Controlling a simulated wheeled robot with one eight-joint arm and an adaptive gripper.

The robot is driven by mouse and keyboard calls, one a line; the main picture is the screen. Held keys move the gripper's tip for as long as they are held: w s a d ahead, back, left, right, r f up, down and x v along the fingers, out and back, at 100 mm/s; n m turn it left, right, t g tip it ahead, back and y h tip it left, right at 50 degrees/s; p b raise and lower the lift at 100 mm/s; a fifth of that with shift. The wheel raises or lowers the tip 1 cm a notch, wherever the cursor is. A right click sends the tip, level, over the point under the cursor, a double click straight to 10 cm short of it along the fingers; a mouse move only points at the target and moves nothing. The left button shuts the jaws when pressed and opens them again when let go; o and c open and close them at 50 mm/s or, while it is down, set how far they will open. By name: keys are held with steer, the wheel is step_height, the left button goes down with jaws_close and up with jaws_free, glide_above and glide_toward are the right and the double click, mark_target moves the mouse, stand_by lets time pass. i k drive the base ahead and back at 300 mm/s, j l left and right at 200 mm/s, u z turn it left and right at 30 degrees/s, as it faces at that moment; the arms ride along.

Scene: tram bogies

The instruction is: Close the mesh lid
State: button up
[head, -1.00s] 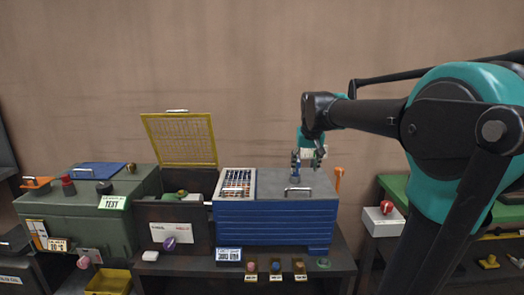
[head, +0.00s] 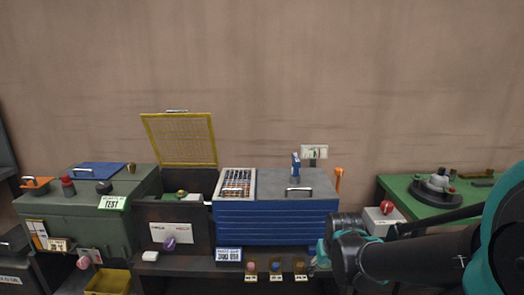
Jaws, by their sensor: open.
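The yellow mesh lid (head: 181,140) stands open and nearly upright at the back of a dark box (head: 150,222). A small handle (head: 177,111) is on the lid's top edge. The box's inside shows below the lid, with a green and yellow item (head: 181,194) in it. The box front has a white label and a purple knob (head: 169,244). My arm reaches in low from the right, and its wrist is in front of the blue cabinet's right end, well apart from the lid. My gripper's fingers do not show.
Right of the box is a blue drawer cabinet (head: 275,222) with a grey top, a handle and a small blue item (head: 296,165). On the left is a green case (head: 110,222). A green table (head: 400,188) is at the right. Open space lies above the cabinet.

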mark_target(165, 115)
steer(key=u, duration=0.95)
